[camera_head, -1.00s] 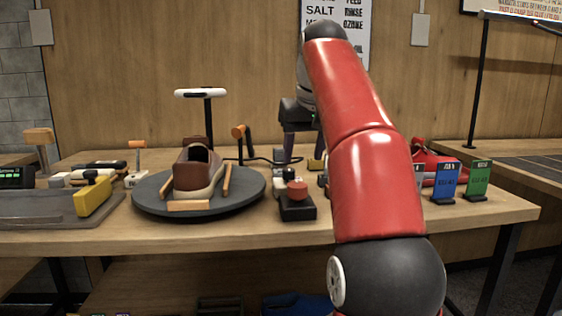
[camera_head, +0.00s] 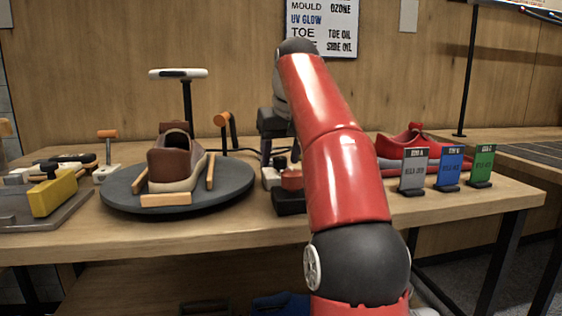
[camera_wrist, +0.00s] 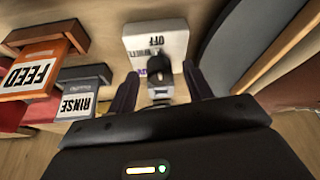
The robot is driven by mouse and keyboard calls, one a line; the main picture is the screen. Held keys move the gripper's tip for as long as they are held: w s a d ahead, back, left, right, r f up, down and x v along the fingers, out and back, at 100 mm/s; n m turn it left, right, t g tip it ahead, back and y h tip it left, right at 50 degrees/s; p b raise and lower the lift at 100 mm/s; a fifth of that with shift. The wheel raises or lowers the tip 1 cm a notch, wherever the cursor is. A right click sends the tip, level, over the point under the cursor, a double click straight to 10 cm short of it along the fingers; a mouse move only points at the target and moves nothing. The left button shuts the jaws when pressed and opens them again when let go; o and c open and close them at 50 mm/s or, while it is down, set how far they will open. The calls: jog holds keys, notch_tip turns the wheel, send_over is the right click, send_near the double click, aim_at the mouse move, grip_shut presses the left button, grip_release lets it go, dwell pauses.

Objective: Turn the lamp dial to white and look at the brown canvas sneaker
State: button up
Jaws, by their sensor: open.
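The lamp dial is a small white box (camera_wrist: 155,42) with printed positions, OFF readable and WHITE partly so, and a dark knob (camera_wrist: 159,70). My gripper (camera_wrist: 160,84) is open, its two dark fingers on either side of the knob; contact cannot be told. The brown canvas sneaker (camera_head: 171,158) rests on a round dark turntable (camera_head: 122,192), between orange-brown bars. The lamp (camera_head: 178,74) is a white-ended head on a black post above and behind it.
FEED (camera_wrist: 35,72) and RINSE (camera_wrist: 82,92) labelled pieces are left of the dial in the wrist view. A red sneaker (camera_head: 408,142) and grey (camera_head: 413,172), blue (camera_head: 450,169) and green (camera_head: 481,166) cards stand right. A yellow block (camera_head: 53,193) is at left.

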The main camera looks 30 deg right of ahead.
jog(key=shift+f, duration=0.1)
jog(key=c, duration=1)
jog(key=shift+p, duration=0.3)
jog(key=n+p, duration=0.1)
jog(key=n+y+p, duration=0.1)
jog(key=shift+d+r+n, duration=0.15)
jog(key=shift+r+n, duration=0.1)
jog(key=shift+n, duration=0.15)
jog(key=n+y+p, duration=0.1)
jog(key=n+p, duration=0.2)
jog(key=shift+w+d+n+y+p, duration=0.1)
jog(key=shift+n+y+p, duration=0.2)
jog(key=n+p, duration=0.1)
jog(key=n, duration=0.1)
jog(key=shift+n+g+y+p, duration=0.3)
jog(key=shift+g+y+p, duration=0.1)
jog(key=shift+w+d+f+n+g+y+p, duration=0.1)
jog(key=shift+n+g+y+p, duration=0.1)
jog(key=shift+n, duration=0.5)
jog(key=shift+f+n+g+y+p, duration=0.1)
jog(key=shift+n+g+y, duration=0.1)
jog(key=shift+n, duration=0.5)
